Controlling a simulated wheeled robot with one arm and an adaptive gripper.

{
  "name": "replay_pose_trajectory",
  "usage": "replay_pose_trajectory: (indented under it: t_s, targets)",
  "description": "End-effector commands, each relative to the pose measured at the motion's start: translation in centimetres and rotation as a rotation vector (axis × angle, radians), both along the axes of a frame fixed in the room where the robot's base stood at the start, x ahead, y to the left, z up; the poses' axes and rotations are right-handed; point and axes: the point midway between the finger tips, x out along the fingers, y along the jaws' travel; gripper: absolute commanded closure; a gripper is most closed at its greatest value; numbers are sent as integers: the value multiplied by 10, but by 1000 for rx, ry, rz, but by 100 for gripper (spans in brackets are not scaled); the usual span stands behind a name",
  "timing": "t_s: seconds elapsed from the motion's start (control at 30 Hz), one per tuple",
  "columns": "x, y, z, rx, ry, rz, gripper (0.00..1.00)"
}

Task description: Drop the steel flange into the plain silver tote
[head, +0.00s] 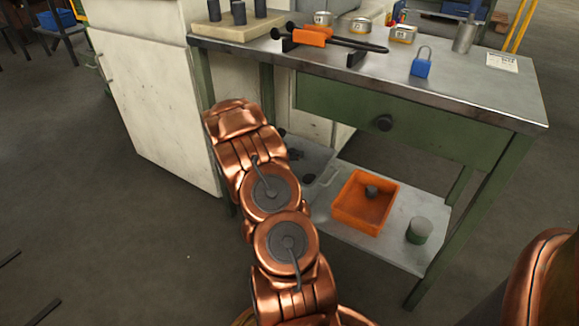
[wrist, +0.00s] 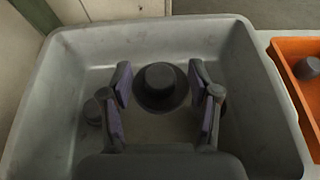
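The plain grey-silver tote (wrist: 238,80) fills most of the wrist view; in the head view part of it (head: 318,158) shows on the lower shelf, behind my arm. A dark round stepped part, which looks like the steel flange (wrist: 160,82), shows between and beyond my fingertips, hub up, over the tote floor. My gripper (wrist: 160,76) is open above the tote, with gaps between both fingers and the flange. It appears to rest on the tote floor, though its exact height is hard to tell. My gripper is hidden behind my arm in the head view.
Other grey parts (wrist: 93,111) lie in the tote beside the fingers. An orange bin (head: 350,211) with a dark part stands right of the tote, then a grey-green cylinder (head: 419,231). The bench top (head: 450,86) overhangs the shelf; a pale cabinet (head: 160,110) stands left.

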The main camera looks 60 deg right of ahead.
Motion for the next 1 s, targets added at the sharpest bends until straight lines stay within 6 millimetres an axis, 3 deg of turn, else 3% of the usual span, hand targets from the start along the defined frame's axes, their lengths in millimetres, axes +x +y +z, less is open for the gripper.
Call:
replay_pose_trajectory:
  t_s: [0.27, 0.67, 1.0]
  targets:
    - [0, 0, 0, 0, 0, 0, 10]
    - [1, 4, 1, 0, 1, 1, 10]
    - [2, 53, 23, -3, 1, 5, 10]
